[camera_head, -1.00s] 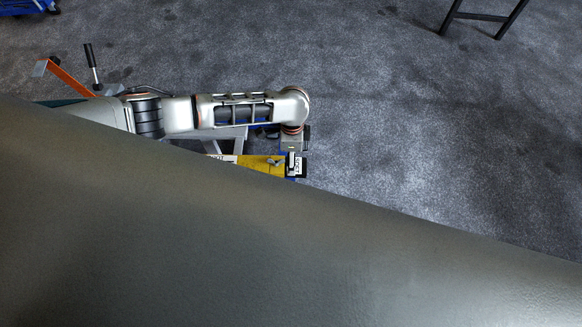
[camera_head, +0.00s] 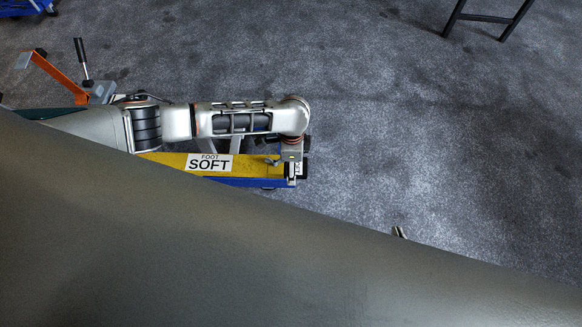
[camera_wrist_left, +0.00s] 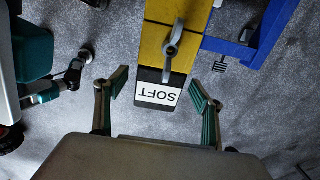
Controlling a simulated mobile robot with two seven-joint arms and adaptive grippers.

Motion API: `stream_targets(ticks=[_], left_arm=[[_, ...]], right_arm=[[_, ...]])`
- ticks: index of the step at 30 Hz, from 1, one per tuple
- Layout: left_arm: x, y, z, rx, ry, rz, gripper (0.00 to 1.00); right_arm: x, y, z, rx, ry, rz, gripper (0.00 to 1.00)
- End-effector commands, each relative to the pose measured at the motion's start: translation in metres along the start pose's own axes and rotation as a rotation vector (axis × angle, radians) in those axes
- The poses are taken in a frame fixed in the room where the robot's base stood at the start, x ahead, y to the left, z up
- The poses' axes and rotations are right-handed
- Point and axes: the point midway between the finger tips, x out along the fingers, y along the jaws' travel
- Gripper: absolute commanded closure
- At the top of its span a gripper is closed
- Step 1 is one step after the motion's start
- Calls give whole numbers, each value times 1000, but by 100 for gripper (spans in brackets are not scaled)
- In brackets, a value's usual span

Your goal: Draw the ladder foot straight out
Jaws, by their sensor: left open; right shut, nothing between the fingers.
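In the left wrist view my left gripper (camera_wrist_left: 159,92) is open, fingers apart on either side of the black end. My right gripper (camera_head: 399,231) shows only as a small tip past the grey foreground part; it is shut and empty.
A blue rail (camera_head: 235,182) runs along the beam, and a blue frame (camera_wrist_left: 245,50) stands beside it. An orange lever (camera_head: 60,75) and a dark-gripped handle (camera_head: 81,58) are upper left. Black legs (camera_head: 485,18) stand upper right. Floor right of the foot is clear.

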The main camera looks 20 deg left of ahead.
Motion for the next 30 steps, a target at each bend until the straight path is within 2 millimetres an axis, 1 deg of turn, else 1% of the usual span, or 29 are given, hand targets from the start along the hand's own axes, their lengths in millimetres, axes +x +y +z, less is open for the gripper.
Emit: stream_targets(ticks=[1,2,3,5,6,7,14,20,21,30], left_arm=[[0,0,0,0,0,0,32],[0,0,0,0,0,0,40],[0,0,0,0,0,0,50],[0,0,0,0,0,0,66],[0,0,0,0,0,0,76],[0,0,0,0,0,0,78],[0,0,-4,-1,1,0,78],[-1,0,-15,-1,7,0,77],[-1,1,-18,-1,8,0,82],[0,0,-29,-1,4,1,82]], right_arm=[[0,0,-1,0,2,1,100],[0,0,-2,0,2,1,100],[0,1,-2,0,4,1,100],[0,1,-4,1,6,2,100],[-1,1,-4,1,7,2,100],[-1,1,-5,1,8,2,100],[-1,1,-7,2,11,3,100],[-1,2,-7,2,11,3,100],[-1,1,-7,2,10,3,100],[-1,1,-4,3,5,3,100]])
